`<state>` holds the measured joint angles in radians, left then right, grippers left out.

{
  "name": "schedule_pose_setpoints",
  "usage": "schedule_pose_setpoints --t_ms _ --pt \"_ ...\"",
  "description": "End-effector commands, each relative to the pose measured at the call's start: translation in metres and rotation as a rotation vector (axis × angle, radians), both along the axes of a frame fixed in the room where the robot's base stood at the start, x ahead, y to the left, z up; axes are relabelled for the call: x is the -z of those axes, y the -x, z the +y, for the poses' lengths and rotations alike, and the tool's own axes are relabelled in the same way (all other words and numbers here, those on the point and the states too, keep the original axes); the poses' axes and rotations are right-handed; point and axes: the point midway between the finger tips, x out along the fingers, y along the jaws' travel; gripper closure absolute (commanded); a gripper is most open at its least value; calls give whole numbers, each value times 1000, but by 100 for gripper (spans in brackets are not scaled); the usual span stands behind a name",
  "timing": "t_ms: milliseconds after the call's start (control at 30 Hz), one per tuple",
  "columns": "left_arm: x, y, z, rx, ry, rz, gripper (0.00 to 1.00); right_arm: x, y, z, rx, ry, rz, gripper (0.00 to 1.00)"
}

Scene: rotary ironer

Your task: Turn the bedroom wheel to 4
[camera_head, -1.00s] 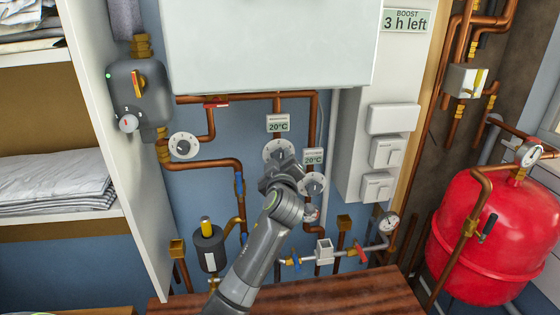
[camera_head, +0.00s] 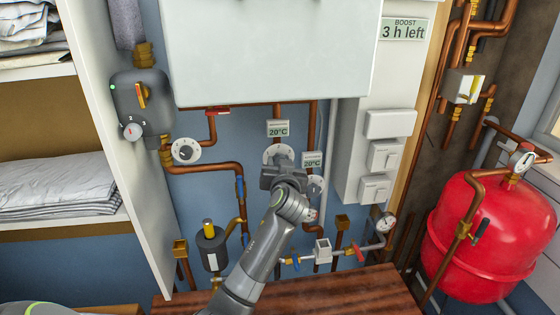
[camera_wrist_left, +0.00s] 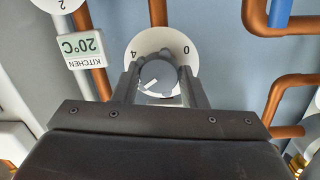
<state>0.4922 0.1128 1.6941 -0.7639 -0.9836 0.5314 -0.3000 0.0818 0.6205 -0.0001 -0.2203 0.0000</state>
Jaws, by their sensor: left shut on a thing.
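The round white wheel plate (camera_head: 270,152) that my left gripper is at sits under a 20°C display (camera_head: 277,129); its name is too small to read. In the left wrist view, upside down, the plate (camera_wrist_left: 178,38) shows 4 and 0 past the fingertips. My left gripper (camera_head: 283,165) covers its lower part. In the left wrist view its fingers (camera_wrist_left: 159,78) are shut on the grey knob (camera_wrist_left: 157,76), one on each side. The knob's white mark points to the lower left there; numbers on that side are hidden. My right gripper is not in view.
A second wheel (camera_head: 317,184) with a display (camera_head: 313,161) is close at lower right; the left wrist view reads KITCHEN (camera_wrist_left: 83,50). Another white dial (camera_head: 186,150) is at left. Copper pipes (camera_head: 313,120) run around the wheels. A white box (camera_head: 280,50) overhangs above.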

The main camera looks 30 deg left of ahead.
Motion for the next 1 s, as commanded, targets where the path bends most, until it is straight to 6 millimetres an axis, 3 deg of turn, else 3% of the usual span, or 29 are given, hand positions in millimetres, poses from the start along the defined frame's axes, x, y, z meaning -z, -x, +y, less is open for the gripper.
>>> schedule_pose_setpoints --t_ms 1000 --pt "-3 -2 -2 0 -742 556 84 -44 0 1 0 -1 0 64"
